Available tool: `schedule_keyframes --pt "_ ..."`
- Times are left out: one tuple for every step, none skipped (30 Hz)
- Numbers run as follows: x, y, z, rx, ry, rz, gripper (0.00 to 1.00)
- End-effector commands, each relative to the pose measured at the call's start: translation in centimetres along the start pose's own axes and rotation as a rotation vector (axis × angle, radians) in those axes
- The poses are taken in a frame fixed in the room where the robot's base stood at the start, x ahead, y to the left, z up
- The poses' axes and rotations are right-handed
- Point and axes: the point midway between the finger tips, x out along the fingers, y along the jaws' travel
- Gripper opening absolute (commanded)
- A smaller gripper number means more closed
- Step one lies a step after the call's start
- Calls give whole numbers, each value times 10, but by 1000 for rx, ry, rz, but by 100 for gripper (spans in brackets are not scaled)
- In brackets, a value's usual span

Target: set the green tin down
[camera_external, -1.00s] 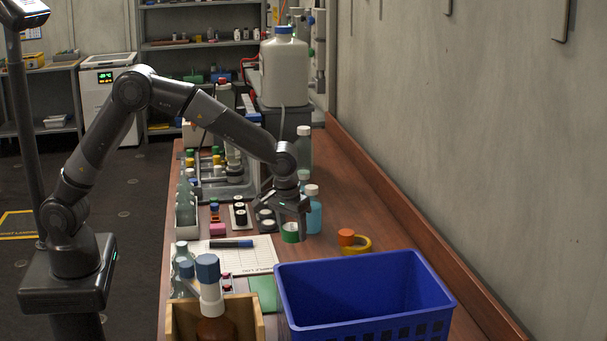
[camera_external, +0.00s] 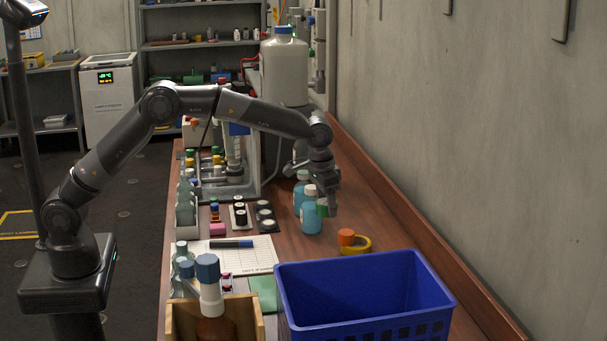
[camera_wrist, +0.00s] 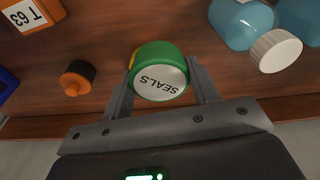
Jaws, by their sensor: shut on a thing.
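The green tin (camera_wrist: 152,54) has a pale lid marked "SEALS". In the wrist view it sits between the two fingers of my gripper (camera_wrist: 160,82), which is shut on it. In the external view my gripper (camera_external: 328,200) points down over the right side of the bench, and a green strip of the tin (camera_external: 322,209) shows beside a blue bottle. The rest of the tin is hidden by the fingers and the bottle. The tin appears to be above the bench top; its exact height is hard to tell.
Two blue bottles with white caps (camera_external: 311,219) stand just left of my gripper. Bare bench (camera_external: 372,209) runs along the wall at right.

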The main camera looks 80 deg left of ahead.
Motion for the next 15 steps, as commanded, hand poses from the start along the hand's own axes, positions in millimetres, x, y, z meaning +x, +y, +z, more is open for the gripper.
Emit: schedule_keyframes --pt "3 -11 -12 32 1 7 31" --pt "4 -16 -18 54 3 12 31" --pt "5 -22 -24 81 5 17 31" --pt "6 -26 -28 99 6 20 31" --pt "6 -30 -32 114 7 22 31" --pt "7 -34 -36 133 9 25 31" --pt "8 -37 -39 144 9 27 31" --pt "8 -39 -41 153 10 28 31" --pt "9 -43 -43 162 11 30 31" --pt "10 -46 -45 167 12 30 31" --pt "12 -48 -47 170 11 31 31" --pt "16 -53 -49 172 11 31 31" --pt "20 -57 -52 173 11 31 31" --pt "23 -62 -54 173 11 31 31" --pt "30 -70 -58 171 10 31 31"
